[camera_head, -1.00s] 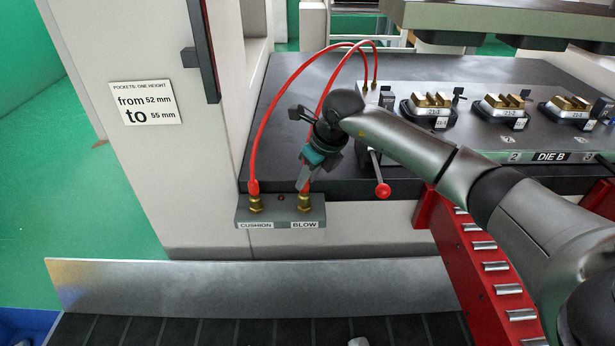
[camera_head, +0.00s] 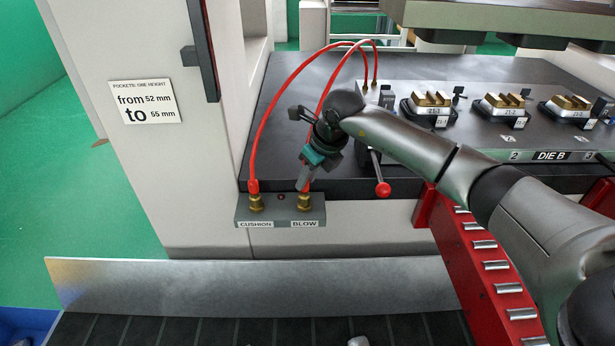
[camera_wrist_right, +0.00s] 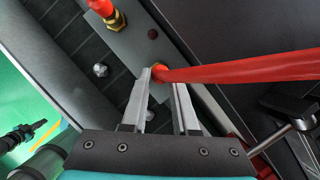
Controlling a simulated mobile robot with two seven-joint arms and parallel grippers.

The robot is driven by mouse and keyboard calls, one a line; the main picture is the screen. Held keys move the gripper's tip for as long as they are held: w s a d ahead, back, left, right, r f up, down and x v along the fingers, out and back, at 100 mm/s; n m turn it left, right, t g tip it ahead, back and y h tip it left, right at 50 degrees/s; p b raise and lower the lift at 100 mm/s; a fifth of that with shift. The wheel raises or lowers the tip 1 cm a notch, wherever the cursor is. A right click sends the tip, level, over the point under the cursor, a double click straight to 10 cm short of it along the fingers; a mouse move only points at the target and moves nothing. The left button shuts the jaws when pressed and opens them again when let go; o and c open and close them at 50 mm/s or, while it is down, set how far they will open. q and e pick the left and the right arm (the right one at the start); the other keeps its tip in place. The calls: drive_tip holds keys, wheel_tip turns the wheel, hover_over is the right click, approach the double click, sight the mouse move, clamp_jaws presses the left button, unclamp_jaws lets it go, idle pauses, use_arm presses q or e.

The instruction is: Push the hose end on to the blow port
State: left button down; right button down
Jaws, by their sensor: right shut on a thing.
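The blow port (camera_head: 304,202) is a brass fitting above the BLOW label on the grey port block (camera_head: 281,215). The red hose (camera_head: 318,104) arches from the die to this port; its lower end is at the brass fitting, partly hidden by my gripper. My right gripper (camera_head: 302,186) is just above the port, shut on the hose end. In the right wrist view the two fingers (camera_wrist_right: 163,84) flank the red hose (camera_wrist_right: 240,68), over orange-brass at their tips. Whether the hose is fully seated cannot be seen. My left gripper is not in view.
A second red hose (camera_head: 262,140) stands on the brass CUSHION port (camera_head: 256,203) to the left. A red-knobbed lever (camera_head: 382,188) is right of my gripper.

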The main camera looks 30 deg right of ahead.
idle(0.4)
drive_tip(key=shift+c, duration=0.6)
unclamp_jaws()
drive_tip(key=shift+r+p, duration=2.65)
drive_tip(key=shift+r, duration=0.85)
drive_tip(key=shift+c, duration=0.4)
clamp_jaws()
